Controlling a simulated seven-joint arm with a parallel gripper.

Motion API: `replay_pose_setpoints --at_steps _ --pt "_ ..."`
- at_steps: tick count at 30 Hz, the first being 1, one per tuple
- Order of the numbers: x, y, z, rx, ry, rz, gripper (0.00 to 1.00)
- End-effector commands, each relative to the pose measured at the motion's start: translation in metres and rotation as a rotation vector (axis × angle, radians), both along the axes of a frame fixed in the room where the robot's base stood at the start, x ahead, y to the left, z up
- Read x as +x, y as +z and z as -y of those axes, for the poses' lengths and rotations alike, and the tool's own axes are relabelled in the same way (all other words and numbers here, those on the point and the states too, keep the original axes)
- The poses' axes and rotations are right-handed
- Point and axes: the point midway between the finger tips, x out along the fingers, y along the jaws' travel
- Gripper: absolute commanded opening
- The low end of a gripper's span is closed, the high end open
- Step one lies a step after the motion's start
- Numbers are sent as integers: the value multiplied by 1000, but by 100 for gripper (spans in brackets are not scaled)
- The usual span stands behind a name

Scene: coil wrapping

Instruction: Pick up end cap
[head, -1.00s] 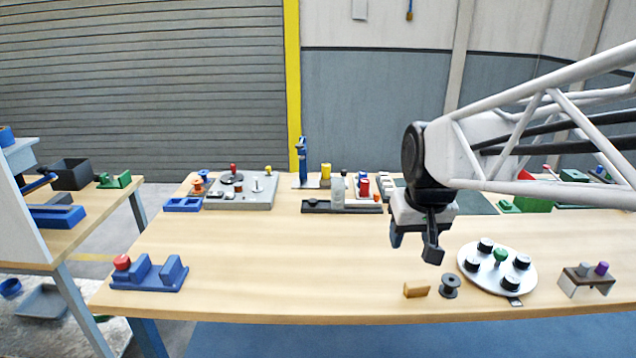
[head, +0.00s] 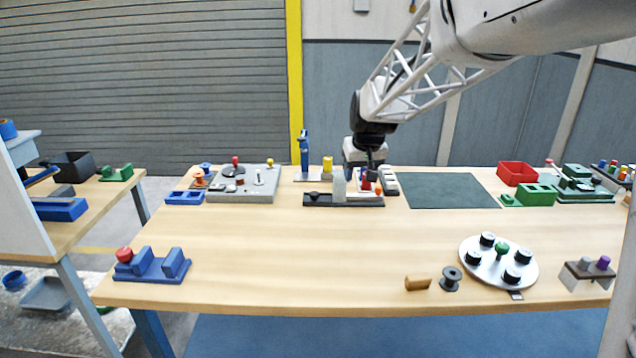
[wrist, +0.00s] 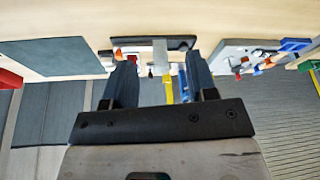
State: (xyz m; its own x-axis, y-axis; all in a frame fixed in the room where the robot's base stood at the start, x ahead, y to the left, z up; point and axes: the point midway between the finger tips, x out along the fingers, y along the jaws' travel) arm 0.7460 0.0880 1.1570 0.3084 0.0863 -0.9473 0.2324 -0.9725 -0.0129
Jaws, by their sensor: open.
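No part can be surely told as the end cap. Small red parts (head: 366,184) and an orange one (head: 378,190) stand on a small tray at the back middle of the table. My gripper (head: 368,174) is just above and behind these parts, pointing down. In the wrist view my gripper (wrist: 160,78) has its two dark fingers apart with nothing held. Beyond the fingertips a small red part (wrist: 130,57) shows by the left finger. My gripper partly hides the tray parts in the head view.
Close by are a black base (head: 315,199) with a pale upright block (head: 339,187), a yellow cylinder (head: 327,164) and a blue upright tool (head: 304,150). A dark green mat (head: 447,190) lies to the right. The table's middle is clear.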

Motion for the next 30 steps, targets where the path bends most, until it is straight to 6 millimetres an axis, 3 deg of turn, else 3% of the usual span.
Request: replay_pose_setpoints --at_steps 15,30 --pt "132 -61 -49 5 75 29 52" --pt "236 -138 -99 8 141 60 52"
